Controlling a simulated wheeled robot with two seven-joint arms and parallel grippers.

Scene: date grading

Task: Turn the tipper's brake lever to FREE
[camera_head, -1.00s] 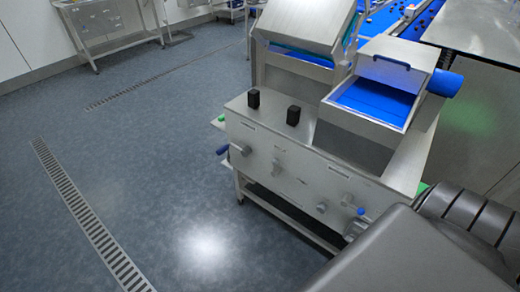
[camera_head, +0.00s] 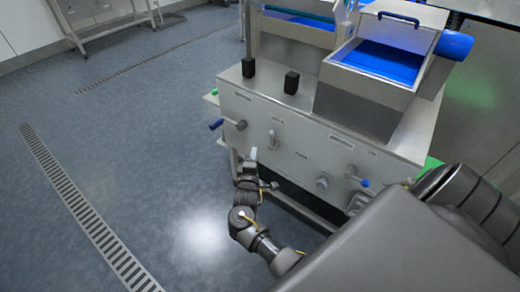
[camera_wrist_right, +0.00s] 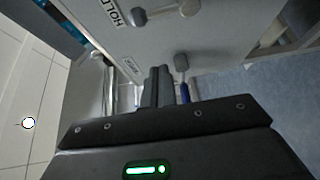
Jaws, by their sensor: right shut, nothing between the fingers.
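The tipper appears to be the metal machine (camera_head: 310,150) with levers and knobs on its front panel. A grey knob (camera_head: 240,125) with a blue handle (camera_head: 216,124) sits at the panel's left end. I cannot tell which is the brake lever.
A HOLD label (camera_wrist_right: 110,12) shows upside down on the panel. More knobs (camera_head: 322,184) and a blue-tipped fitting (camera_head: 364,183) lie farther right. Two black blocks (camera_head: 291,82) stand on the machine's top. Open floor (camera_head: 130,150) lies left, with a drain grate (camera_head: 80,210).

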